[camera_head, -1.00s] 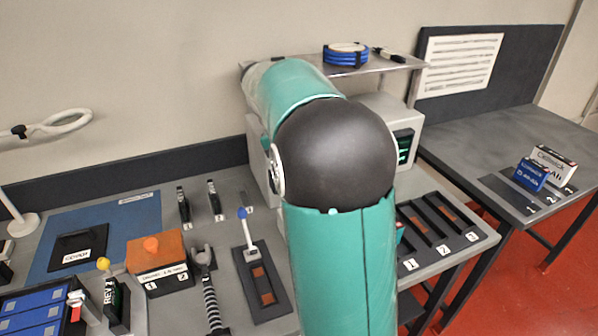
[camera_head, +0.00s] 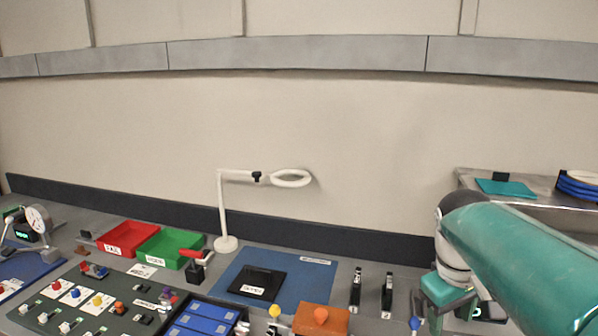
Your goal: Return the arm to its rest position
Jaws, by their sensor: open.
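My teal arm (camera_head: 530,260) comes in from the right edge and bends down at a grey-white joint (camera_head: 452,255). Below the joint is my gripper (camera_head: 448,308), small and partly hidden by the arm. It appears open and empty, low over the right part of the workbench. I cannot tell its exact height above the bench.
A white ring lamp (camera_head: 290,178) stands at the back of a blue mat (camera_head: 312,275). Red (camera_head: 128,236) and green (camera_head: 170,246) trays are at left. An orange block (camera_head: 320,318) and two dark upright pieces stand left of my gripper. A shelf (camera_head: 545,187) holds blue coils (camera_head: 578,190).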

